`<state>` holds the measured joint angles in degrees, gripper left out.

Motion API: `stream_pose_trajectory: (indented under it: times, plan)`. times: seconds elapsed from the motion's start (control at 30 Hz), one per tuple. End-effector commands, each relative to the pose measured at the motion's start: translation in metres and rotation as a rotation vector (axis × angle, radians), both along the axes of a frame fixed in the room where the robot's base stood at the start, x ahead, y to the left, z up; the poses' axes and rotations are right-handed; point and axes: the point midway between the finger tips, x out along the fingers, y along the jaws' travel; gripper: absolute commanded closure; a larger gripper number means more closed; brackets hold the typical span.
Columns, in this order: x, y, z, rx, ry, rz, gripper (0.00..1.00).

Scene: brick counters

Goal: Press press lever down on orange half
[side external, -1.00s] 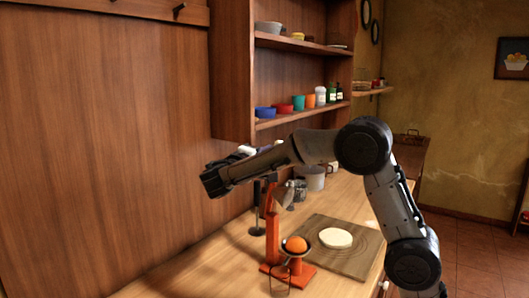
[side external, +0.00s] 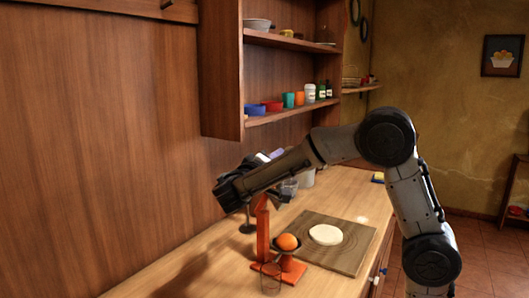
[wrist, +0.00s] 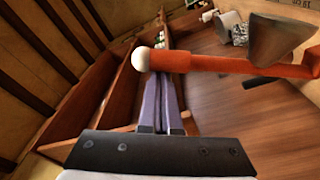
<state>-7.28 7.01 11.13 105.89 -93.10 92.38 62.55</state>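My gripper (side external: 222,195) is above and left of the press in the side view. In the wrist view its lavender fingers (wrist: 161,80) are together, and the lever crosses in front of their tips. Whether they touch the lever is unclear.
A wooden board (side external: 345,245) with a white round piece (side external: 325,235) lies right of the press. Metal and white containers stand behind it. A wall shelf (side external: 285,116) with cups and bowls hangs above. The counter's front left (side external: 190,272) is clear.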

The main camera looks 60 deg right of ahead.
Motion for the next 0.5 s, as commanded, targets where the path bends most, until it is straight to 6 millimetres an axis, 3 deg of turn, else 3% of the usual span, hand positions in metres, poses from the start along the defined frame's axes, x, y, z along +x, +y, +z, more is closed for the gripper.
stream_pose_trajectory:
  times: [0.2,0.5]
  plan:
    - [-0.04,0.0,-0.016,-0.001,-0.203,0.0,1.0]
    - [-0.085,0.0,-0.051,-0.001,-0.485,0.0,1.0]
